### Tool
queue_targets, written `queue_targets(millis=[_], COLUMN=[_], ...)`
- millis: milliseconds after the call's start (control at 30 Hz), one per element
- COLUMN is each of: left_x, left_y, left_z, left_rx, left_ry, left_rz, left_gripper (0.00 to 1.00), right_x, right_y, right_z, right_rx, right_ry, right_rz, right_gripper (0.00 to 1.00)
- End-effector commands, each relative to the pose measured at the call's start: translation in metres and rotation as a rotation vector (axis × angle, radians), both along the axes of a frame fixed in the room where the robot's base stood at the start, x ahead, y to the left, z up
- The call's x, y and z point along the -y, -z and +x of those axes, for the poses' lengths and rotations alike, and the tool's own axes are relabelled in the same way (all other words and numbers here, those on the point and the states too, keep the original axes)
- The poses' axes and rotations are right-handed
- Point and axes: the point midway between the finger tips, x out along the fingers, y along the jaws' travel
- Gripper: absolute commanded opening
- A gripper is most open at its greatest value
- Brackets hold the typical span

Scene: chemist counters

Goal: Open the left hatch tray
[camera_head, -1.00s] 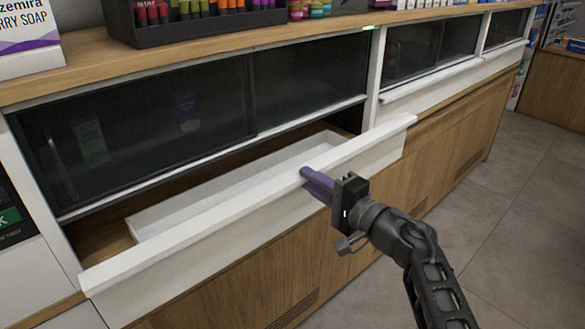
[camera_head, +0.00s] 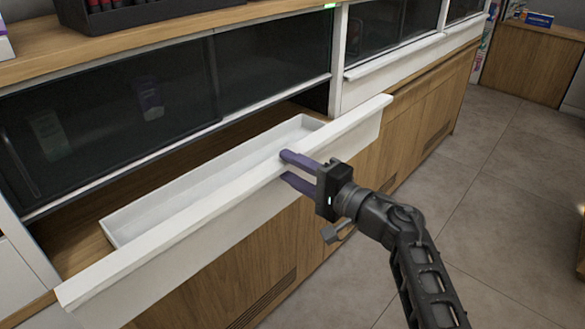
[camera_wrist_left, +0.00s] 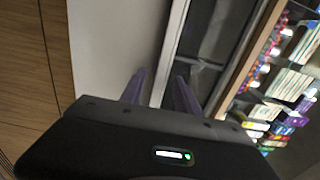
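The left hatch tray (camera_head: 215,235) is a long white drawer, pulled out from under the dark glass panels at the left of the counter. Its shallow white bin (camera_head: 215,180) looks empty. My left gripper (camera_head: 284,166) is at the right half of the tray's front, with its two purple fingers apart, one above the other, by the top lip. In the left wrist view the fingers (camera_wrist_left: 160,80) are also apart, beside the white front panel (camera_wrist_left: 112,45). Whether they touch the lip cannot be told. My right gripper is not in view.
A second hatch (camera_head: 395,58) to the right has its white front shut. A wooden counter top (camera_head: 185,22) with a black display rack (camera_head: 140,14) is above. Wooden cabinet doors (camera_head: 300,240) are below the tray. The grey tiled floor (camera_head: 500,190) at the right is clear.

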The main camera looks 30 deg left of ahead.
Motion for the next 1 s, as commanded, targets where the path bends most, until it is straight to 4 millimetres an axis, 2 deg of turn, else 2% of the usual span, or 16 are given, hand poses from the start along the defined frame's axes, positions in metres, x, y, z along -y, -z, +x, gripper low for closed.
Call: queue_targets(millis=[267,433,700,833,1000], left_x=[0.003,0.02,0.062,0.073,0.075], left_y=[0.0,0.0,0.001,0.0,0.0], left_z=[0.0,-0.005,-0.018,-0.021,-0.023], left_rx=[0.0,0.001,0.001,0.0,0.0], left_ry=[0.001,0.005,0.004,0.002,0.0], left_rz=[0.0,0.0,-0.001,0.0,0.0], left_gripper=[0.38,0.38,0.38,0.38,0.38], right_x=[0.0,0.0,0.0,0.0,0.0], right_y=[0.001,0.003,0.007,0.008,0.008], right_z=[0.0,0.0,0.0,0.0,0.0], right_rx=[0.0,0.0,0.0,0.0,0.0], right_ry=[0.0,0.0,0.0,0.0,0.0], right_rz=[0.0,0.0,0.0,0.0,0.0], right_gripper=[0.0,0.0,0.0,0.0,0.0])
